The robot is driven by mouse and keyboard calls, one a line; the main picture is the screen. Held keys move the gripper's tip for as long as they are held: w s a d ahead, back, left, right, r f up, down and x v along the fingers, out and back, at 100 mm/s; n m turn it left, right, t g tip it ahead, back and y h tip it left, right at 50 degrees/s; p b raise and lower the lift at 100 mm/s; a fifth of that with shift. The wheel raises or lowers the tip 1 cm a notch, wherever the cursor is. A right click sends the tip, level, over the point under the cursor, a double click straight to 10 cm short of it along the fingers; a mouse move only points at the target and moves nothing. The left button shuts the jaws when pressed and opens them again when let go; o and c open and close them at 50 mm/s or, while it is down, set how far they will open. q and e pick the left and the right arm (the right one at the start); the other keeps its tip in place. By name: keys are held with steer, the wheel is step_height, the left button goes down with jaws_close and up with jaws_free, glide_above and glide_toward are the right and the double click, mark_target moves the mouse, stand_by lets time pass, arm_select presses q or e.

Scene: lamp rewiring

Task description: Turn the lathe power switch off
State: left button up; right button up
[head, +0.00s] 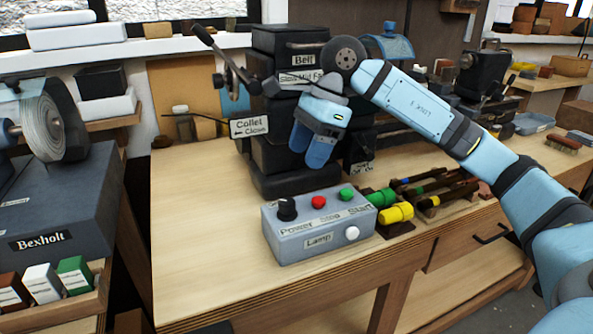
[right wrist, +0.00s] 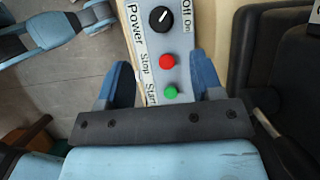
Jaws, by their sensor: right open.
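The grey control box (head: 318,232) sits at the front edge of the wooden bench. Its black power knob (head: 287,208) is at the left end of the top, beside the "Power" label. The knob (right wrist: 161,18) also shows in the right wrist view near "Off On" lettering, with a small white mark; I cannot tell for sure which word it points to. My right gripper (head: 309,150) is open and empty, above and behind the box, pointing down. In the right wrist view its two blue fingers (right wrist: 162,80) are apart, with the box's stop and start end between them.
The box also carries a red stop button (head: 319,202), a green start button (head: 346,194) and a white lamp (head: 352,233). The black lathe (head: 280,150) stands behind. Yellow and green handled tools (head: 396,213) lie right of the box. The bench left of the box is clear.

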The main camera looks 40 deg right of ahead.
arm_select(q)
steer(key=shift+s+a+f, duration=0.1)
steer(key=shift+a, duration=0.05)
arm_select(e)
steer(key=v, duration=0.3)
steer(key=shift+d+r, duration=0.1)
steer(key=shift+r, duration=0.05)
